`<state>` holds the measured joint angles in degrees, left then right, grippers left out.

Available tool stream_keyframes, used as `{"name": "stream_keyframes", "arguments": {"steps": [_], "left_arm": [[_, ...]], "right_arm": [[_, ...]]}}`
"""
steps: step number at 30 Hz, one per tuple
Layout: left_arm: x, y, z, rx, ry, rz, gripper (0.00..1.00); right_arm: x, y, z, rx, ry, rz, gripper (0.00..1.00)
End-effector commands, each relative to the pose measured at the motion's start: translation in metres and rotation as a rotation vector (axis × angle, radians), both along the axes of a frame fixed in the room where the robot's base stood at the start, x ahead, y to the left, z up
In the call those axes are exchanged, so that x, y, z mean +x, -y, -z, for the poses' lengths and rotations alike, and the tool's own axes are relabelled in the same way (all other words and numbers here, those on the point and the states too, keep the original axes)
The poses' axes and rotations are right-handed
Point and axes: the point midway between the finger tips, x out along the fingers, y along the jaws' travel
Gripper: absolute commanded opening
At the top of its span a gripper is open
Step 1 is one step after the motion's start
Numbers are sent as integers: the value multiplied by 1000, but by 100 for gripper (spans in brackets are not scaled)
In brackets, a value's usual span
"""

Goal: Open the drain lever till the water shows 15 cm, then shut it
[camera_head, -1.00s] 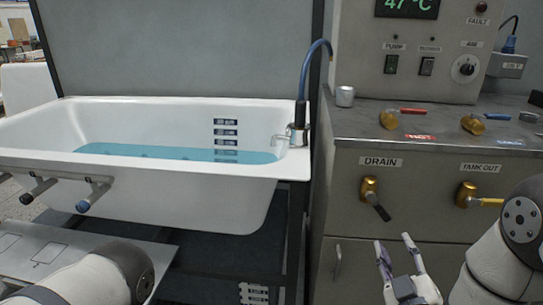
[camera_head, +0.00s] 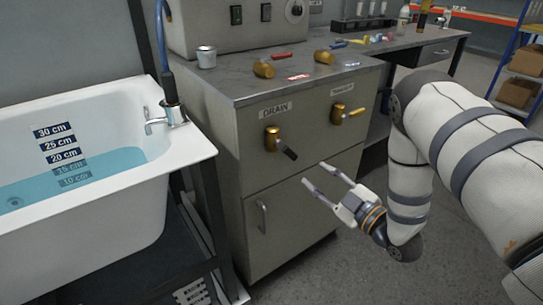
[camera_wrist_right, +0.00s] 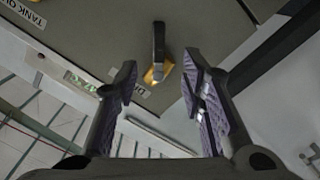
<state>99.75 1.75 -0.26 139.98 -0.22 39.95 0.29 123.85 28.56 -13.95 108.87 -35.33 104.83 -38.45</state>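The drain lever, a brass valve (camera_head: 272,138) with a dark handle (camera_head: 289,153), is on the cabinet front under the DRAIN label. Its handle slants down and right. My right gripper (camera_head: 314,174) is open and empty, below and right of the lever, apart from it. In the right wrist view the dark handle (camera_wrist_right: 159,40) lies ahead, between the open fingers' lines. The tub (camera_head: 120,196) holds blue water (camera_head: 105,163). Its surface lies near the lower edge of the 20 cm mark; the 15 cm mark (camera_head: 71,169) shows through the water. My left gripper is out of view.
A second brass valve with a yellow handle (camera_head: 350,113) is right of the drain lever. A cabinet door handle (camera_head: 262,217) is below. The floor right of the cabinet is clear.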

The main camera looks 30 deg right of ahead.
Motion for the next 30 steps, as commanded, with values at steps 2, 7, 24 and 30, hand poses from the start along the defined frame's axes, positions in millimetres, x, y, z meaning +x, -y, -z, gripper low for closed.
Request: {"name": "stream_keyframes", "arguments": {"steps": [2,7,24,30], "left_arm": [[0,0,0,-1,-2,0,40],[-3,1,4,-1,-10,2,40],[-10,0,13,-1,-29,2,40],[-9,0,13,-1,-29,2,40]], "right_arm": [[3,1,0,0,0,-1,37],[38,-2,1,-1,2,-4,37],[120,-9,0,2,-1,-1,37],[120,-9,0,1,-1,-1,21]]}}
